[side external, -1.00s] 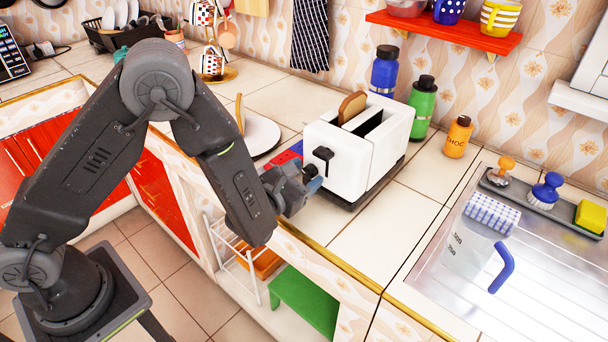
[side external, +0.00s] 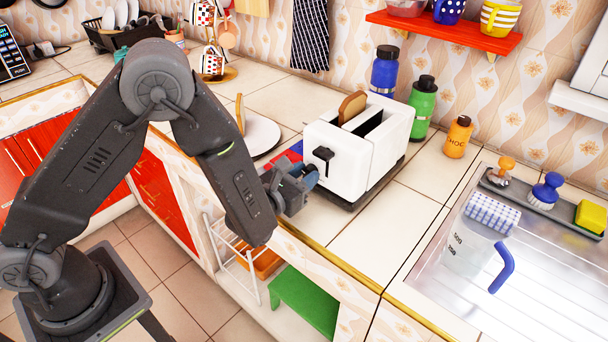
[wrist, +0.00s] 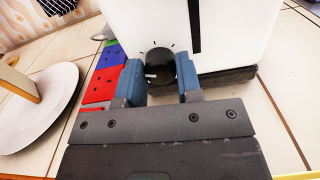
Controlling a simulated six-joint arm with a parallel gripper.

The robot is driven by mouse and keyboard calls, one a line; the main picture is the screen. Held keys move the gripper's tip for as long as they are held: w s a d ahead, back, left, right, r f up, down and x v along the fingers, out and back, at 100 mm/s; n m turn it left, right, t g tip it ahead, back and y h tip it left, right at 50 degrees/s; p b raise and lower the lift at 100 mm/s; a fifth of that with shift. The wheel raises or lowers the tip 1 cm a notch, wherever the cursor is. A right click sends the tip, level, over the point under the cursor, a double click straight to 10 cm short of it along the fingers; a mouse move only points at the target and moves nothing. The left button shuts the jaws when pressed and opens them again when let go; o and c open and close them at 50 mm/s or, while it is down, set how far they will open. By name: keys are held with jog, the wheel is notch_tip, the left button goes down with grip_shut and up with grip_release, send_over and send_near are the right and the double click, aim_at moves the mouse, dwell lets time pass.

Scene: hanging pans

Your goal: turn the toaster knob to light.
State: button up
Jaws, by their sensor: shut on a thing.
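The white toaster (side external: 345,160) stands on the counter with a slice of bread (side external: 351,106) in one slot and a black lever (side external: 323,155) on its front. In the wrist view its round black knob (wrist: 160,66) is low on the front face (wrist: 220,35), with a white pointer mark pointing left and small tick marks around it. My gripper (wrist: 160,85) is shut on the knob, one blue fingertip on each side. In the side view my gripper (side external: 308,180) is at the toaster's front, and the knob is hidden behind it.
A white plate (wrist: 40,105) with bread on it lies left of the toaster. Red, blue and green pieces (wrist: 103,84) lie between them. A blue bottle (side external: 384,72) and a green bottle (side external: 422,106) stand behind the toaster. Counter to its right is clear.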

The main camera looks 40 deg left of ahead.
jog(key=n, duration=0.5)
jog(key=shift+a+n, duration=0.1)
jog(key=shift+n, duration=0.3)
dwell(0.4)
jog(key=o, duration=0.9)
jog(key=shift+o, duration=0.2)
jog(key=shift+s, duration=0.1)
jog(key=s, duration=1.3)
jog(key=shift+s, duration=0.3)
